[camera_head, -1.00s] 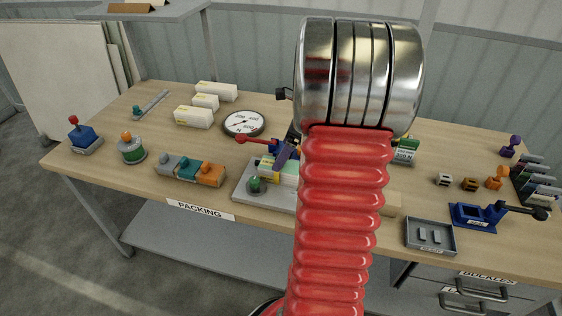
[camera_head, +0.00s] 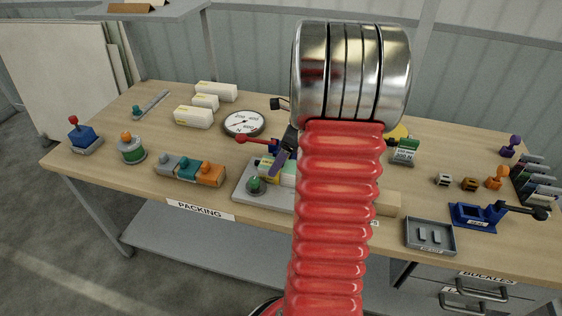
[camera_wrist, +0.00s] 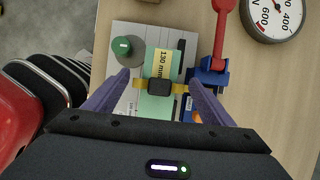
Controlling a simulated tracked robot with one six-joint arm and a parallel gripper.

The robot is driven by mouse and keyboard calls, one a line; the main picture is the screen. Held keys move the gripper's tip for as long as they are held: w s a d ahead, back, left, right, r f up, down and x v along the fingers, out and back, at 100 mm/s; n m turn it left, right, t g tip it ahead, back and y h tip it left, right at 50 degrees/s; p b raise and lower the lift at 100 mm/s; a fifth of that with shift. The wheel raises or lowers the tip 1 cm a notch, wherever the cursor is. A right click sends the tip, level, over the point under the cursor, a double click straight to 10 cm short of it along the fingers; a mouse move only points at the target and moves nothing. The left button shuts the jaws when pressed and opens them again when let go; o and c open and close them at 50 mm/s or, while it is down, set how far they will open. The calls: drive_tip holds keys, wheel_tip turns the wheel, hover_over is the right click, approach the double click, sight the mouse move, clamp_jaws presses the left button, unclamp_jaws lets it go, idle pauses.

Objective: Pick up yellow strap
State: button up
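In the wrist view, a yellow band (camera_wrist: 139,84) crosses a green block marked 130 mm (camera_wrist: 156,106), with a dark square piece at its middle. I cannot tell whether this band is the yellow strap. My gripper (camera_wrist: 160,82) is open, its purple fingers apart on either side of the band and block; no contact is clear. In the head view, my gripper (camera_head: 284,155) is over the grey fixture plate (camera_head: 247,190), partly hidden by my red arm. A yellow rounded thing (camera_head: 399,132) shows behind my arm, mostly hidden; it may be a strap coil.
A green knob (camera_wrist: 127,48) stands on the plate beside the block. A blue clamp with a red lever (camera_wrist: 222,42) and a round gauge (camera_wrist: 274,14) are close on the right. A grey tray (camera_head: 430,236) lies at the front right.

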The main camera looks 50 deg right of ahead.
drive_tip(key=c, duration=0.9)
wheel_tip(320, 180, up, 10)
idle(0.4)
idle(0.4)
